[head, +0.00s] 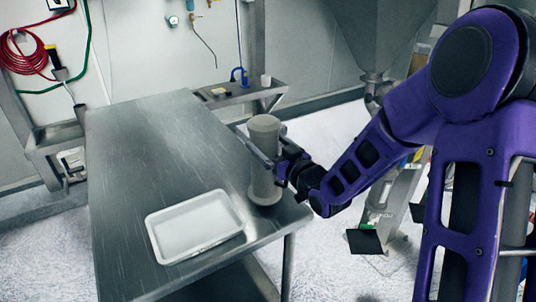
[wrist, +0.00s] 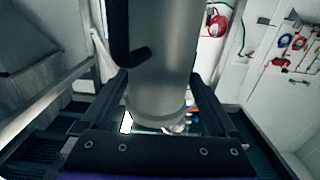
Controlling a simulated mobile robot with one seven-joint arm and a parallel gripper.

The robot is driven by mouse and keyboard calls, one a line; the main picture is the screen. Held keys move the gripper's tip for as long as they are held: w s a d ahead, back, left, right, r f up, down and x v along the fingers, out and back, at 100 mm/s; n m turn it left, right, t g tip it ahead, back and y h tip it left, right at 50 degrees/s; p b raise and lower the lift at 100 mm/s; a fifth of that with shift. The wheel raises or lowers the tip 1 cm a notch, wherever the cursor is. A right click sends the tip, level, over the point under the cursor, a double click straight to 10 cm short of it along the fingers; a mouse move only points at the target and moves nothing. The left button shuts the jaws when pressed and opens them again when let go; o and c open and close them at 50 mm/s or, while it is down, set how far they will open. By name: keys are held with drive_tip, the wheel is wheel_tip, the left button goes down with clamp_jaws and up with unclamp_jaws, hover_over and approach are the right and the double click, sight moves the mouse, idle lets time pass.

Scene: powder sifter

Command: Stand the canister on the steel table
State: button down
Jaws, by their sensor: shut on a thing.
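The canister (head: 264,180) is a tall grey cylinder with a rounded top, upright at the right edge of the steel table (head: 135,170). My gripper (head: 266,157) is around its middle and shut on it, coming from the right. The canister's lower end overlaps the tabletop near the right front corner; I cannot tell whether it touches or hangs just above. In the wrist view the canister (wrist: 162,65) fills the middle between my two fingers (wrist: 160,100), and a dark curved piece shows against its left side.
A white rectangular tray (head: 196,256) lies on the table to the left of the canister. The table's middle and back are bare. A small side shelf (head: 238,92) with small items stands behind. A red hose (head: 22,55) hangs on the wall at left.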

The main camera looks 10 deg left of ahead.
drive_tip(key=shift+f, duration=1.25)
drive_tip(key=shift+f+b, duration=0.2)
drive_tip(key=shift+b, duration=0.1)
unclamp_jaws()
